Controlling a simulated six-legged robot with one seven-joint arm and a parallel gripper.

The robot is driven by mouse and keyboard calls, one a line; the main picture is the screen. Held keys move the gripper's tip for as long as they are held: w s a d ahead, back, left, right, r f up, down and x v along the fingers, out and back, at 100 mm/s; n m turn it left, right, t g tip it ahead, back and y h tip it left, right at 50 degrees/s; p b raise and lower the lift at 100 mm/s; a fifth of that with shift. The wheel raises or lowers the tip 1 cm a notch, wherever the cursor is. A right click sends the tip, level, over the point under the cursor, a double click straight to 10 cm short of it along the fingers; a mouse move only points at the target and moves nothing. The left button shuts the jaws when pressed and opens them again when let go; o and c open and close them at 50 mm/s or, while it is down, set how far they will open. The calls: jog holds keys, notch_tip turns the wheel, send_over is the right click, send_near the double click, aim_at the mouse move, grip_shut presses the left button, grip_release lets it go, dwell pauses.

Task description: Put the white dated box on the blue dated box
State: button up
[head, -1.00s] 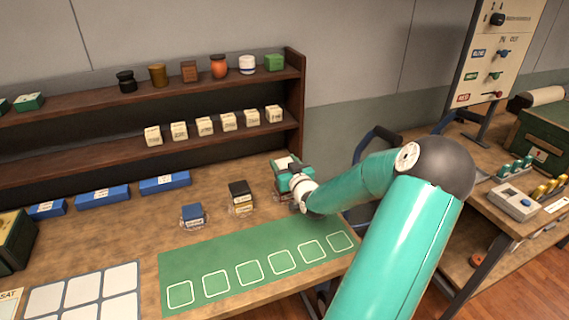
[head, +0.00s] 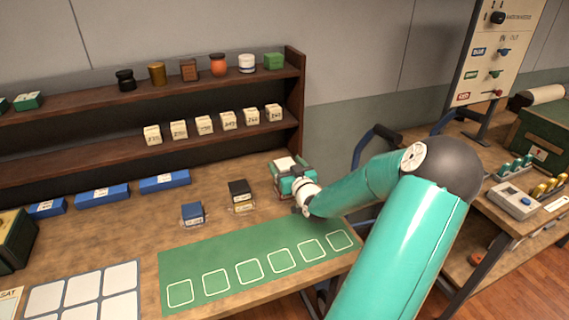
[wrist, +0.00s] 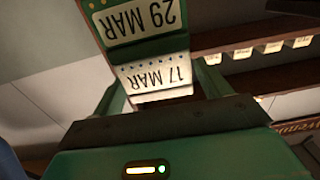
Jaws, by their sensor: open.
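The white dated box (head: 284,162) is at the back right of the bench; its pale top shows between teal parts of my gripper. In the wrist view, which is upside down, its label (wrist: 158,77) reads 17 MAR. It appears to rest on a green box (wrist: 145,25) labelled 29 MAR. My gripper (head: 290,181) is open, with its fingers (wrist: 160,92) on either side of the white box; contact cannot be told. The blue dated box (head: 192,213) stands to the left, nearer the green mat, with a small pale label on its front.
A black box (head: 239,192) stands between the blue box and my gripper. A green mat (head: 210,258) with several outlined squares lies in front. Behind is a shelf (head: 215,138) with cream boxes and jars. Blue trays (head: 163,182) lie at the back left.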

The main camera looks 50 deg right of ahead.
jog(key=v, duration=1.2)
jog(key=shift+s+r, duration=0.15)
jog(key=shift+r, duration=0.15)
